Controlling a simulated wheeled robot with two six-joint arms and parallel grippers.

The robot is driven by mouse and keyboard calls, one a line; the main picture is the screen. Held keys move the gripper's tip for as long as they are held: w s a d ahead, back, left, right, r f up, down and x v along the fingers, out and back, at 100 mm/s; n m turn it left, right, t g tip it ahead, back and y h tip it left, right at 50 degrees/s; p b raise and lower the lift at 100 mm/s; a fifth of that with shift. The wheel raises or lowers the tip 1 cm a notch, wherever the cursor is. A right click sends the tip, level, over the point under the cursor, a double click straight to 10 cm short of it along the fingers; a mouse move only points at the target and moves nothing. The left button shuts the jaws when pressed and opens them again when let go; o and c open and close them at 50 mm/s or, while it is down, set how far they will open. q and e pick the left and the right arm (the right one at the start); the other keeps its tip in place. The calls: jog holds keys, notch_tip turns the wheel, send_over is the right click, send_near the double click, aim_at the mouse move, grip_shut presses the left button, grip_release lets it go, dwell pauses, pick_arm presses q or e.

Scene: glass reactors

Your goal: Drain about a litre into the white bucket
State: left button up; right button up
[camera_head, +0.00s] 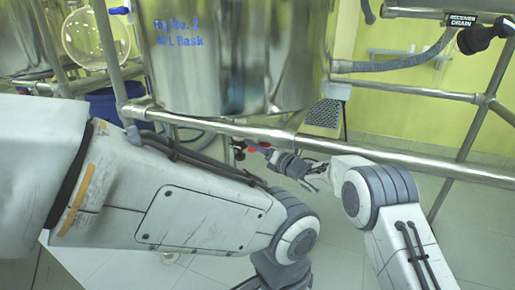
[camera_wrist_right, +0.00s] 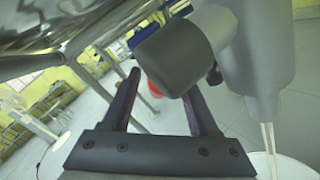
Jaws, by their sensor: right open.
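My right gripper (camera_head: 262,152) is below the steel vessel (camera_head: 235,60), by small red parts (camera_head: 258,147). In the right wrist view, its two dark fingers (camera_wrist_right: 162,84) are apart, with a dark rounded handle end (camera_wrist_right: 172,55) in front of and between them. I cannot tell whether they touch it. A grey valve body (camera_wrist_right: 255,60) is on the right. A thin pale stream hangs from its lower end (camera_wrist_right: 269,137) toward the white bucket (camera_wrist_right: 285,167), which shows only in part at the bottom right. The liquid level is not clear. My left gripper is out of view.
A steel rail (camera_head: 215,127) crosses in front of the vessel. A blue container (camera_head: 105,107) stands behind at the left. A black-handled valve (camera_head: 480,38) by a "RECEIVER DRAIN" label (camera_head: 462,19) is at the upper right. Tiled floor shows below.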

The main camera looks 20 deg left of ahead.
jog(key=shift+c, duration=0.3)
grip_shut()
dwell(1.1)
